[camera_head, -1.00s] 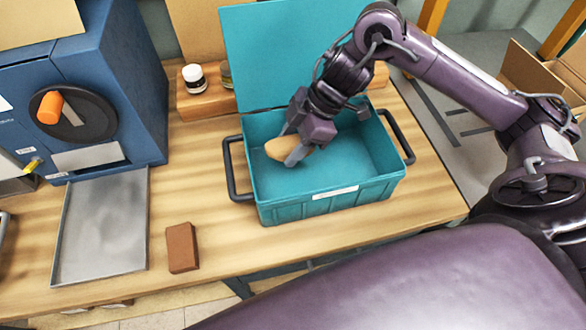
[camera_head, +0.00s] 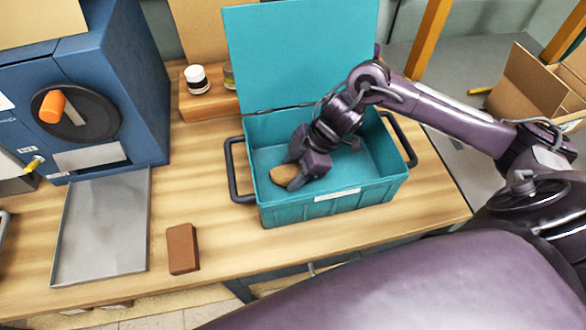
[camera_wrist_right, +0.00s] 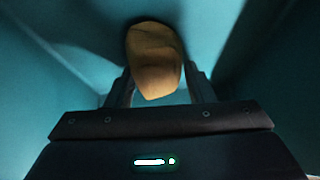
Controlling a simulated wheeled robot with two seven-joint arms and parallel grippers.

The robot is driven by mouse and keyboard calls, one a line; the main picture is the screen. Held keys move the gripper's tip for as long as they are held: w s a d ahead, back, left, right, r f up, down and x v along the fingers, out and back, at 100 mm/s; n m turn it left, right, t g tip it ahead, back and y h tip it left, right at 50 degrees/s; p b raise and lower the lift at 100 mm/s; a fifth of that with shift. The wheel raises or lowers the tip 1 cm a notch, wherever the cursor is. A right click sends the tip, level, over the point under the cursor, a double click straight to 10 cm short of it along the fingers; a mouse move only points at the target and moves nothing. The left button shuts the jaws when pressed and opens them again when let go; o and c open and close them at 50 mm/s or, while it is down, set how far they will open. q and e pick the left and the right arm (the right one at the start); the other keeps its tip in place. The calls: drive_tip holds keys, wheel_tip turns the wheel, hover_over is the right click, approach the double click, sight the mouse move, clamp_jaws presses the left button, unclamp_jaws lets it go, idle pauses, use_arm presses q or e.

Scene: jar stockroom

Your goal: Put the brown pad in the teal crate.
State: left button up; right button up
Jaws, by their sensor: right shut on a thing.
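The teal crate (camera_head: 365,197) stands on the wooden table with its lid open at the back. My right gripper (camera_head: 295,180) reaches down inside it and is shut on a rounded tan-brown pad (camera_head: 285,173), low in the crate near its left front. In the right wrist view the pad (camera_wrist_right: 154,62) sits between the two fingers, with teal walls around it. I cannot tell whether the pad touches the crate floor. My left gripper is not in view.
A reddish-brown block (camera_head: 182,249) lies on the table left of the crate. A grey metal tray (camera_head: 102,225) lies before a blue machine (camera_head: 125,80). Jars stand on a wooden stand (camera_head: 205,106) behind. A cardboard box (camera_head: 535,85) is at the right.

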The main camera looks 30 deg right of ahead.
drive_tip(key=o, duration=0.9)
drive_tip(key=shift+f, duration=0.1)
drive_tip(key=shift+o, duration=0.2)
drive_tip(key=v, duration=1.2)
